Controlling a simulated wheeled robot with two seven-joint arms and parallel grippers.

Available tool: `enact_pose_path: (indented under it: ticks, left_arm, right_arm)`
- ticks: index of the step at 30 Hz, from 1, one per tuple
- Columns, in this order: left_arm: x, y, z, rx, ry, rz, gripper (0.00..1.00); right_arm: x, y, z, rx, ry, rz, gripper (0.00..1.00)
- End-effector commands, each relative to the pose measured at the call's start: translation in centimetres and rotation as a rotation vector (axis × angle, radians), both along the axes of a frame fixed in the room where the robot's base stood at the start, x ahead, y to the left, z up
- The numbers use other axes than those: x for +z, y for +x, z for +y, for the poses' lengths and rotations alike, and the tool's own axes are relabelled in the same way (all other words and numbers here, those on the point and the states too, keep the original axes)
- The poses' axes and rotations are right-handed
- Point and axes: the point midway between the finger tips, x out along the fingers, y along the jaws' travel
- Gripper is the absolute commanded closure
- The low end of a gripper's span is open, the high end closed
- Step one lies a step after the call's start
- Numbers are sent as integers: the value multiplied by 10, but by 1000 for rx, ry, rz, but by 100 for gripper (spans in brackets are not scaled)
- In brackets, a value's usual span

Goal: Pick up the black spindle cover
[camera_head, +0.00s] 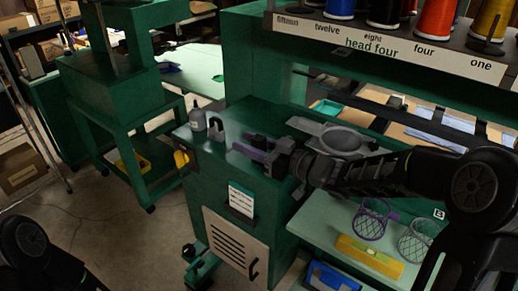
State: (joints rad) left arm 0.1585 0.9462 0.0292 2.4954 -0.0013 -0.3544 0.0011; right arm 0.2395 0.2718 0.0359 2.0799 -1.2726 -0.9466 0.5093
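My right arm reaches in from the right, and its gripper (252,148) is low over the top of the green cabinet, pointing left. A small black piece (259,141) shows at the gripper's far side and a purple-grey strip at its near side. I cannot tell whether the black piece is the spindle cover or a finger, or whether the fingers are closed on anything. No other black cover is clear on the cabinet. My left arm (35,250) shows only at the bottom left; its gripper is out of view.
A grey bottle (197,118) and a grey arched piece (216,127) stand on the green cabinet (205,165) left of the gripper. A grey round part (340,138) lies behind the wrist. Wire baskets (370,222) and a yellow level (368,257) are below the arm.

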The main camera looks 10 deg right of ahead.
Motion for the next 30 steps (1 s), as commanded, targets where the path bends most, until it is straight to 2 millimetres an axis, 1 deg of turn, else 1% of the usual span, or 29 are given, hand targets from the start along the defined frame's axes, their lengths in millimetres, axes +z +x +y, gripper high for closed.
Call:
enact_pose_path:
  ticks: [1,9,12,23,26,29,30]
  left_arm:
    - [0,0,0,0,0,0,28]
    - [0,0,0,0,0,0,28]
    - [0,0,0,0,0,0,28]
    - [0,0,0,0,0,0,28]
    - [0,0,0,0,0,0,28]
    - [0,0,0,0,0,0,28]
    - [0,0,0,0,0,0,28]
  right_arm:
    - [0,0,0,0,0,0,72]
    - [0,0,0,0,0,0,94]
    - [0,0,0,0,0,0,100]
    - [1,0,0,0,-1,-1,100]
    - [6,0,0,0,-2,-3,100]
    - [17,0,0,0,-2,-3,100]
    - [24,0,0,0,-2,-5,100]
